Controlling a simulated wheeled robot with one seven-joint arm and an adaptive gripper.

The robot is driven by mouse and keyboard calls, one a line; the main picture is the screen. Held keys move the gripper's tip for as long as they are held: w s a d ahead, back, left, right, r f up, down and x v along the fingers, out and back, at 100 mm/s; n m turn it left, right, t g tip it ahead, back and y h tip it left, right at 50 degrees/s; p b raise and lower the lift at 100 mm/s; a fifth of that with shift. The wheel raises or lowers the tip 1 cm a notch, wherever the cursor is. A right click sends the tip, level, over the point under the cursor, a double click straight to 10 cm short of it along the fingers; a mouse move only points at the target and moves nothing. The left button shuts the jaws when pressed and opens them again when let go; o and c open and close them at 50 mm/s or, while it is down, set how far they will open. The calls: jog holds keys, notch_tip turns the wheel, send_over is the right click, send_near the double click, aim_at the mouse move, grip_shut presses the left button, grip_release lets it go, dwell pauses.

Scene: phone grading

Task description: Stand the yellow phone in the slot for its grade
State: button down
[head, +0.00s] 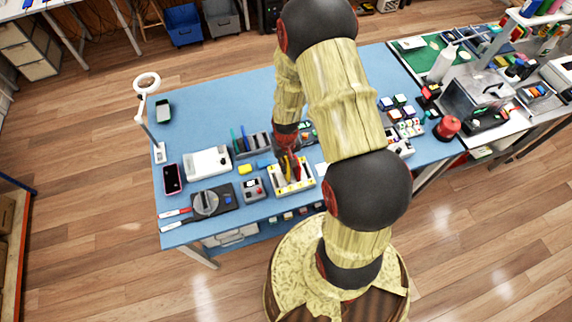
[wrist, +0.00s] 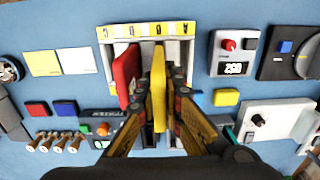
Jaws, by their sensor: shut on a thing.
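The yellow phone (wrist: 158,88) is upright and edge-on between the fingers of my gripper (wrist: 158,100), which is shut on it. It is over the white slotted rack (wrist: 190,50), near the middle slots. I cannot tell whether its lower edge is inside a slot or above it. The rack has a yellow strip (wrist: 146,31) with small letters that are too small to read surely. A red phone (wrist: 126,74) stands in the rack to the left of the yellow one. In the head view, my gripper (head: 288,165) is over the rack (head: 278,191) near the table's front edge.
A grey meter (wrist: 233,52) with a lit display sits beside the rack. A white box (head: 207,162), a dark turntable unit (head: 206,202) and a pink-edged phone (head: 172,179) lie further left. A ring lamp (head: 147,84) stands at the table's left.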

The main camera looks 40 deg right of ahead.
jog(key=shift+f, duration=0.15)
jog(key=shift+f+b, duration=0.65)
jog(key=shift+f, duration=0.15)
jog(key=shift+f+b, duration=0.35)
jog(key=shift+b, duration=0.05)
jog(key=shift+f, duration=0.15)
dwell(0.5)
jog(key=shift+f+b, duration=0.35)
jog(key=shift+b, duration=0.05)
jog(key=c, duration=2)
grip_release()
jog(key=o, duration=0.5)
jog(key=shift+c, duration=0.2)
